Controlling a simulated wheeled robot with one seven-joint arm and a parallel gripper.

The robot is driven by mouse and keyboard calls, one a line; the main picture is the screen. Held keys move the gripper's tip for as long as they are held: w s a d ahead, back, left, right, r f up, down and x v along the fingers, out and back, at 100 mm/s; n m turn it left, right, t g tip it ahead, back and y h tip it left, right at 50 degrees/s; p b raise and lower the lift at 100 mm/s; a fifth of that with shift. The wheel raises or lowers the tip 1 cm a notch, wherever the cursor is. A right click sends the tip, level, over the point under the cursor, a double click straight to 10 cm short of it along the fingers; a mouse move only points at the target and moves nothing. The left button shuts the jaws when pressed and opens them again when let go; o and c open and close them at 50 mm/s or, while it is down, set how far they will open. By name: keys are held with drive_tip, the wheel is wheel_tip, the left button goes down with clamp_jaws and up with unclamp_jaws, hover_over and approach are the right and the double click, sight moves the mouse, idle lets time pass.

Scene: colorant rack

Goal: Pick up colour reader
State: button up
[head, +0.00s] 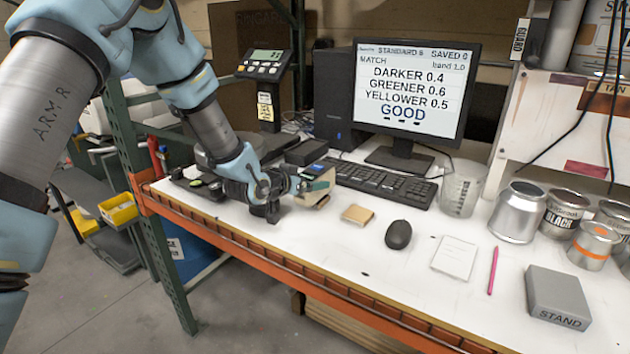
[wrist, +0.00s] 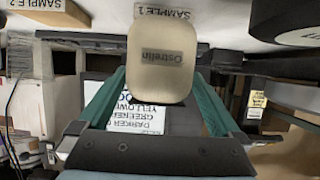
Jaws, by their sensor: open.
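A cream, rounded block (wrist: 160,75) with a small dark label shows in the middle of the wrist view; it may be the colour reader, but I cannot be sure. My gripper (wrist: 160,85) has its two green fingers apart, one on each side of this block. I cannot tell whether either finger touches it. In the head view my gripper (head: 318,178) is low over the left part of the bench, in front of the keyboard, and the arm and fingers hide much of what is there.
A SAMPLE 1 label (wrist: 163,12) lies beyond the block. A tan block (head: 357,214), black mouse (head: 398,235), white pad (head: 454,257), pink pen (head: 493,270) and grey stand (head: 557,296) lie to the right. The monitor (head: 412,88) and keyboard (head: 375,182) stand behind.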

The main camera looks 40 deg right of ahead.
drive_tip(key=shift+p+x, duration=0.75)
drive_tip(key=shift+x, duration=1.05)
drive_tip(key=shift+s, duration=0.15)
drive_tip(key=shift+c, duration=0.2)
clamp_jaws()
